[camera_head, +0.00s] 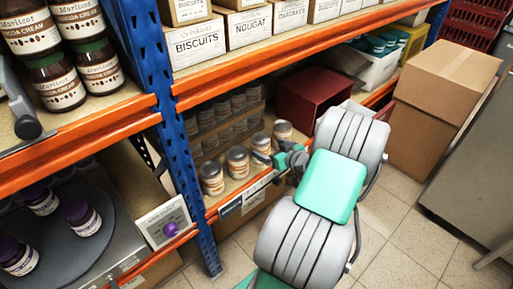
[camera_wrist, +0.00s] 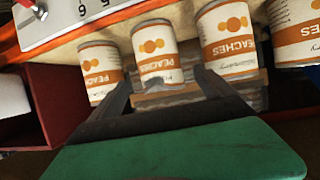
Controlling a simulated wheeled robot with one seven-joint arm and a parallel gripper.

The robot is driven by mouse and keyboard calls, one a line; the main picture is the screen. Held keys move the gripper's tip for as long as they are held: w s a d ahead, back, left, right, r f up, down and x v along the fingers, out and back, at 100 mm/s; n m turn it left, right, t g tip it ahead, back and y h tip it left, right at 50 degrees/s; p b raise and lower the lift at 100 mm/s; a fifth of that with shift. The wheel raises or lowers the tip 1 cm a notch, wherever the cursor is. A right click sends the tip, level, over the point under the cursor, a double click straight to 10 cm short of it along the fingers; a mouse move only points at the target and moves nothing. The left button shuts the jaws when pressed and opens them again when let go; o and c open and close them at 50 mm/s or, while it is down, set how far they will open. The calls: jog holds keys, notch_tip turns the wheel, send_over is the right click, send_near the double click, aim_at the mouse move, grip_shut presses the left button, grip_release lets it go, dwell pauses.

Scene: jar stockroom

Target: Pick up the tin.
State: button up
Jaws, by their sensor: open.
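Several tins with white and orange PEACHES labels stand in a row along the front of the lower shelf. In the head view they include a front tin (camera_head: 212,179), a second tin (camera_head: 238,162), a third tin (camera_head: 262,146) and a back tin (camera_head: 282,130). My gripper (camera_head: 279,160) is beside the row, on its aisle side. In the wrist view the gripper (camera_wrist: 163,84) is open, its dark fingers pointing at the row. One peaches tin (camera_wrist: 158,53) shows between and beyond the fingertips; its neighbours (camera_wrist: 100,72) and (camera_wrist: 227,40) stand either side. Contact cannot be told.
More tins (camera_head: 225,112) are stacked behind the row. A dark red box (camera_head: 313,102) stands farther along the shelf. The orange shelf edge (camera_head: 240,187) and blue upright (camera_head: 176,120) bound the space. A cardboard box (camera_head: 435,105) stands on the floor; tiled floor (camera_head: 395,225) is clear.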

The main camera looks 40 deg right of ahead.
jog(key=b+x, duration=0.1)
jog(key=x, duration=0.7)
jog(key=shift+w+b, duration=0.3)
jog(key=shift+r, duration=0.1)
jog(key=shift+c, duration=0.4)
jog(key=c, duration=1.8)
grip_shut()
jog(key=shift+r, duration=0.1)
